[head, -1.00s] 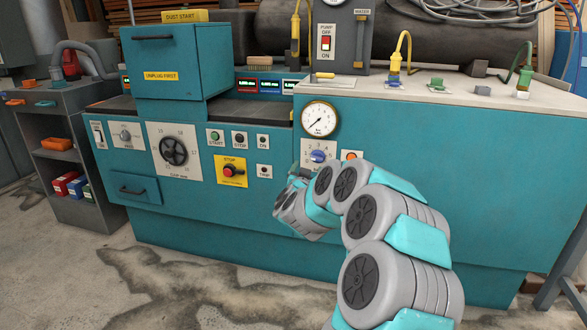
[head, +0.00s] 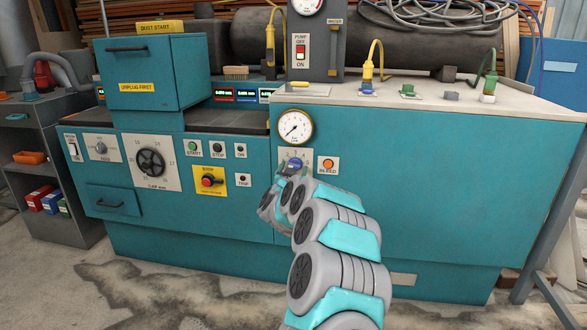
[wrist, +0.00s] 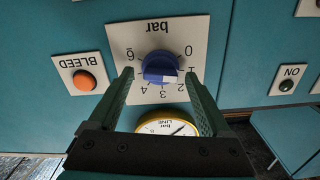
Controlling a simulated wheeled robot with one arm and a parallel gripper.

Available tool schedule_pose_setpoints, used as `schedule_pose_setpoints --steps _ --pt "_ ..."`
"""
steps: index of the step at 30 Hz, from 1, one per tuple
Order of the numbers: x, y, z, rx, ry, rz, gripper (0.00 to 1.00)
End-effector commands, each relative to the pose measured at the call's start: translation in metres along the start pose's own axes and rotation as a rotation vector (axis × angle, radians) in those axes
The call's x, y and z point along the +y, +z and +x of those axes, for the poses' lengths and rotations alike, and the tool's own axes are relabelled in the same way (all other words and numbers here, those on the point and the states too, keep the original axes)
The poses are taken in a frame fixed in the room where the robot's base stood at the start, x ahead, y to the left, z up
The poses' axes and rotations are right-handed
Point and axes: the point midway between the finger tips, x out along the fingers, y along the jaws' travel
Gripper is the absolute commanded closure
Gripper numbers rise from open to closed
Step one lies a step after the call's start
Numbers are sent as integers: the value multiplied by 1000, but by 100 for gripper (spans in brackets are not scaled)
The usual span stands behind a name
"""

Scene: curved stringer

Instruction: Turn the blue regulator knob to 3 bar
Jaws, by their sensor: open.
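The blue regulator knob (head: 293,163) sits on a white plate on the teal machine front, below the round gauge. In the wrist view, upside down, the blue knob (wrist: 160,67) has a white mark on its lower right side, roughly towards 2; the exact reading is hard to tell. My gripper (wrist: 159,74) is open, one finger on each side of the knob, with gaps visible; contact is not seen. In the head view my gripper (head: 280,182) is just below the knob, its fingers mostly hidden.
The line gauge (head: 295,127) is just above; its needle points lower left. The orange BLEED button (head: 327,164) is close beside the knob plate. The yellow stop panel (head: 209,181) and gap handwheel (head: 150,162) are to the left. The teal panel to the right is clear.

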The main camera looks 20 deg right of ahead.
Motion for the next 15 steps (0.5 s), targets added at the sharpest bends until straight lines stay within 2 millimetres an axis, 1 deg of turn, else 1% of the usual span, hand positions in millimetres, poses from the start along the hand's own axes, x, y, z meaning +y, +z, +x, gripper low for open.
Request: schedule_pose_setpoints --steps 3,10,15 --pt "0 0 4 0 0 -1 18" --pt "0 0 5 -1 -1 0 18" --pt "0 0 4 -1 -1 0 37"
